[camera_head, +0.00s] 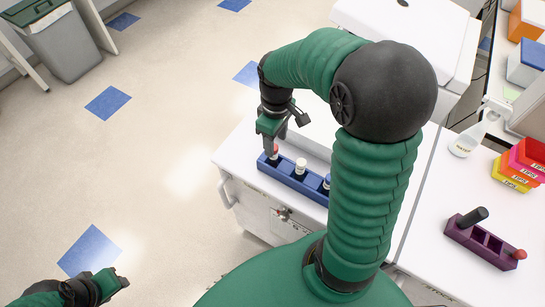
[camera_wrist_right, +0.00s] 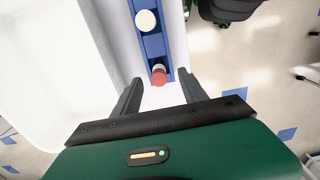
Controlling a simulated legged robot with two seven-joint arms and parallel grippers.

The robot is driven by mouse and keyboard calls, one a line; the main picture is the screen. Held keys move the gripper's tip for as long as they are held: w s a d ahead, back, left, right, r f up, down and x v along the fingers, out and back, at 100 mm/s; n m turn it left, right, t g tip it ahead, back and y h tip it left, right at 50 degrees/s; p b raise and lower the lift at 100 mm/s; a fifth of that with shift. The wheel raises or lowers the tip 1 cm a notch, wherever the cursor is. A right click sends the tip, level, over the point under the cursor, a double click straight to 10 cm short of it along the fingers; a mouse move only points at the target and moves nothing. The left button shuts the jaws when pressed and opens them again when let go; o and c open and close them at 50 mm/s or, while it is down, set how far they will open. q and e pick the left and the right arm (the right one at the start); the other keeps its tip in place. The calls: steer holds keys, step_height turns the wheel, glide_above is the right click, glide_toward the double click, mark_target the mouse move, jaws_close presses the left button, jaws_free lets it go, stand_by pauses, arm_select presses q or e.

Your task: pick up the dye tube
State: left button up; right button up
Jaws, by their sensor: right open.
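A blue rack (camera_head: 290,184) on the white surface holds a red-capped tube (camera_head: 273,153), a white-capped tube (camera_head: 300,166) and a blue-capped tube (camera_head: 326,182). No label shows which one is the dye tube. My right gripper (camera_head: 270,147) is over the red-capped end of the rack. In the right wrist view my right gripper (camera_wrist_right: 160,86) is open, and the red cap (camera_wrist_right: 159,75) sits just beyond and between its fingertips, apart from both. The white cap (camera_wrist_right: 146,20) is farther along the rack (camera_wrist_right: 153,46). My left gripper (camera_head: 112,284) is low at the left, away from the rack; its jaws are unclear.
A purple rack (camera_head: 478,244) with a dark-topped and a red-topped item stands at the right. Behind it are a white bottle (camera_head: 468,138) and stacked coloured tip boxes (camera_head: 520,165). A white machine (camera_head: 420,30) stands at the back. My right arm covers part of the bench.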

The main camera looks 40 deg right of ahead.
steer(key=f, duration=0.5)
steer(key=w+f, duration=0.1)
steer(key=f, duration=0.1)
steer(key=shift+d+f, duration=0.1)
steer(key=shift+f, duration=0.2)
steer(key=shift+w+f, duration=0.1)
steer(key=shift+f, duration=0.05)
jaws_close()
